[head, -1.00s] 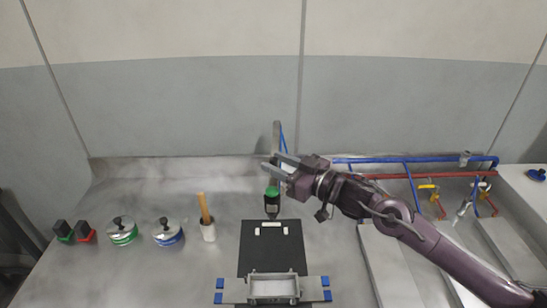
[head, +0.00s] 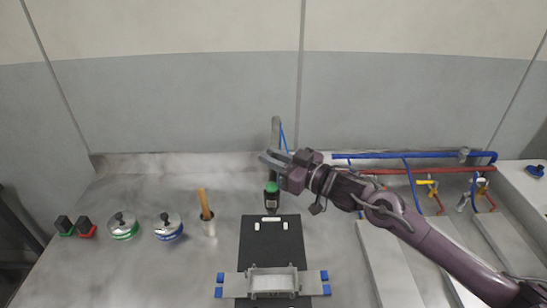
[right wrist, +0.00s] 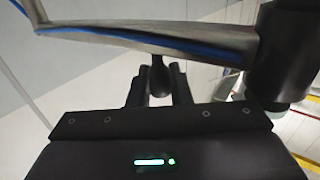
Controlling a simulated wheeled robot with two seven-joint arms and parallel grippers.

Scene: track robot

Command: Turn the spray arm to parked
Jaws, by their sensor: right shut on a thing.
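The spray arm is a grey metal bar with a blue hose; its upright part (head: 276,133) shows at the back of the counter in the head view. In the right wrist view the bar (right wrist: 190,42) runs across the top and meets a thick dark cylinder at the right. A dark rounded knob (right wrist: 160,76) hangs below the bar. My right gripper (head: 269,161) reaches in from the right, pointing left, and is shut on this knob, which sits between its fingers (right wrist: 158,93). The exact contact is partly hidden. My left gripper is not in view.
A black mat (head: 270,248) lies in front. A tan-handled tool in a cup (head: 209,227) and lidded pots (head: 168,228) stand left. Blue and red pipes (head: 420,156) run at right.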

